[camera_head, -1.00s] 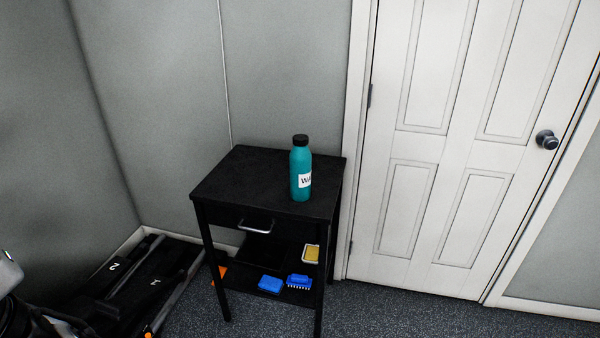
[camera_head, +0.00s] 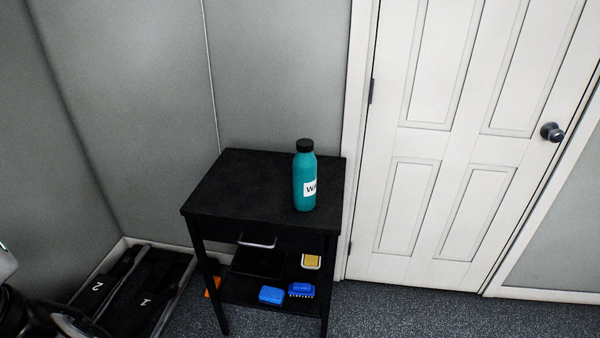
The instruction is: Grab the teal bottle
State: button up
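The teal bottle (camera_head: 304,180) stands upright on the top of a small black table (camera_head: 245,190), near its right side. It has a black cap and a white label with dark letters, partly turned out of sight. Part of my arm shows at the lower left edge of the view, well left of the table and apart from the bottle. My gripper's fingers cannot be made out.
The table has a drawer handle (camera_head: 257,242) and a lower shelf with a blue sponge (camera_head: 271,295), a blue brush (camera_head: 301,290) and a yellow item (camera_head: 311,261). Black numbered items (camera_head: 130,290) lie at the left. A white door (camera_head: 465,150) stands right; speckled floor before it is clear.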

aim_at(305, 164)
jog(key=i+j+z, duration=0.1)
jog(key=i+j, duration=0.25)
jog(key=j, duration=0.25)
jog(key=i+j+z, duration=0.15)
jog(key=j, duration=0.2)
jog(key=i+j+z, duration=0.15)
jog(key=i+j, duration=0.55)
jog(key=i+l, duration=0.05)
jog(key=i, duration=0.05)
